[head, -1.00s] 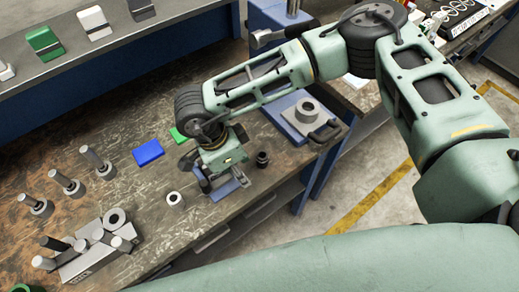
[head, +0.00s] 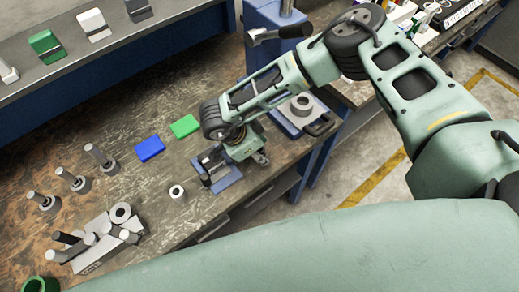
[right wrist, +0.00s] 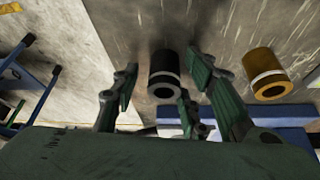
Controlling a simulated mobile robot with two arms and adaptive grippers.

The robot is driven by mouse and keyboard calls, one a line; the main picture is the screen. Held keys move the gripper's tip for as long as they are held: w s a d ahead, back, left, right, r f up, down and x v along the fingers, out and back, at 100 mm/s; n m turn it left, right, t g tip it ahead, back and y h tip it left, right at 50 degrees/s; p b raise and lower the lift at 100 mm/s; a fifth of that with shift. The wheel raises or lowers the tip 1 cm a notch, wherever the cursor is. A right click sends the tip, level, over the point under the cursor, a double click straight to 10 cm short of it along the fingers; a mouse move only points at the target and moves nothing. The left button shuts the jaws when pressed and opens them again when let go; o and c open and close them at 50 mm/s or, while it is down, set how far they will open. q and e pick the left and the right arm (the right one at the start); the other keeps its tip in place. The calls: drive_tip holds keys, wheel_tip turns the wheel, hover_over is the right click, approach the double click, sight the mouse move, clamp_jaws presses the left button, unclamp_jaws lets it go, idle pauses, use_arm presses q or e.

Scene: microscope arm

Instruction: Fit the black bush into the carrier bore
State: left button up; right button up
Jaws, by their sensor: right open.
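The black bush (right wrist: 165,68), with a pale band, is between the spread fingers of my right gripper (right wrist: 162,85) in the right wrist view. The fingers stand apart from it on both sides. In the head view my right gripper (head: 245,155) points down at the bench near its front edge and hides the bush. A grey round part with an open bore (head: 302,104), seemingly the carrier, sits on a blue base behind and right of the gripper. My left gripper is out of view.
A brass bush (right wrist: 268,75) stands right of the black one. Blue (head: 150,149) and green (head: 185,126) blocks lie behind. Several posts and a grey block (head: 100,262) stand at left.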

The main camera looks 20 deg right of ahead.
clamp_jaws()
idle(0.5)
drive_tip(key=shift+r+b, duration=0.3)
drive_tip(key=shift+r, duration=0.15)
wheel_tip(320, 180, up, 3)
drive_tip(key=shift+w+f+b, duration=0.1)
drive_tip(key=shift+f+b, duration=0.1)
drive_tip(key=shift+b, duration=0.7)
drive_tip(key=s+d+r+b, duration=0.4)
drive_tip(key=s+d+r, duration=0.2)
drive_tip(key=s+r, duration=0.3)
drive_tip(key=w+r+n+t+y, duration=0.1)
drive_tip(key=w+r+n+t, duration=0.1)
drive_tip(key=r+n, duration=0.4)
drive_tip(key=w+r+n+t+y, duration=0.1)
drive_tip(key=w+r+n, duration=0.3)
drive_tip(key=r, duration=0.5)
drive_tip(key=n+y, duration=0.1)
drive_tip(key=n, duration=0.1)
drive_tip(key=shift+w+a+n+t, duration=0.25)
drive_tip(key=shift+n+t, duration=0.15)
